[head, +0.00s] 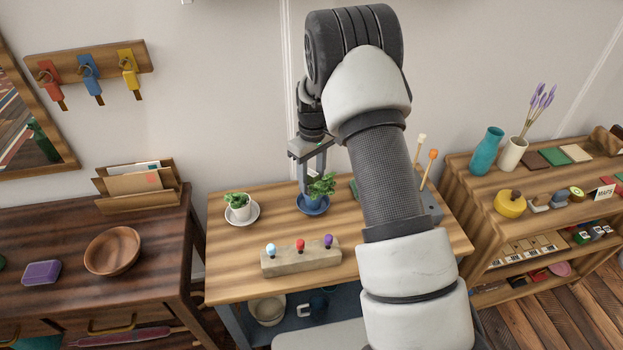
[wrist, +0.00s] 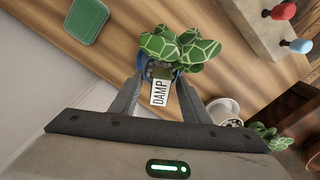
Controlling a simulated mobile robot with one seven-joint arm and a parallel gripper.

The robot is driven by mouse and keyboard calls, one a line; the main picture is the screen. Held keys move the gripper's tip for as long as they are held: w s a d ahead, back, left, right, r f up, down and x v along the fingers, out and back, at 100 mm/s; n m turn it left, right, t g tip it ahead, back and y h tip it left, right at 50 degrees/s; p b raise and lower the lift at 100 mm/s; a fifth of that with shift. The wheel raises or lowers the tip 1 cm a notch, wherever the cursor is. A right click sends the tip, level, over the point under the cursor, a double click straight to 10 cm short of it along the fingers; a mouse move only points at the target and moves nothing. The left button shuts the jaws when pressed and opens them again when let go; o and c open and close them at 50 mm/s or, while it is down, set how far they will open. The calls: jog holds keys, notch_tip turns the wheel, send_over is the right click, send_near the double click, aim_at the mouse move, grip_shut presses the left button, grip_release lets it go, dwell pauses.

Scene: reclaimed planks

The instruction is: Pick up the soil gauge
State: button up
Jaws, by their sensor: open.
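A small white label reading DAMP, which appears to belong to the soil gauge (wrist: 160,92), shows in the wrist view in front of the plant with patterned green leaves (wrist: 180,47). My gripper (wrist: 162,78) is open, with one finger on each side of the label; I cannot tell whether either finger touches it. The lower part of the gauge is hidden. In the head view my gripper (head: 314,178) points down at the plant (head: 323,184) in a blue pot (head: 313,204) on the wooden table. I cannot make out the gauge there.
A white potted plant (head: 238,207) on a saucer stands to the left. A block with three coloured knobs (head: 300,259) lies at the front. A green item (wrist: 86,20) lies behind my arm. Bare tabletop (head: 275,222) shows between the pots.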

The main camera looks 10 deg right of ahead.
jog(key=shift+f, duration=0.45)
grip_shut()
notch_tip(320, 180, up, 16)
jog(key=p, duration=0.9)
dwell(0.4)
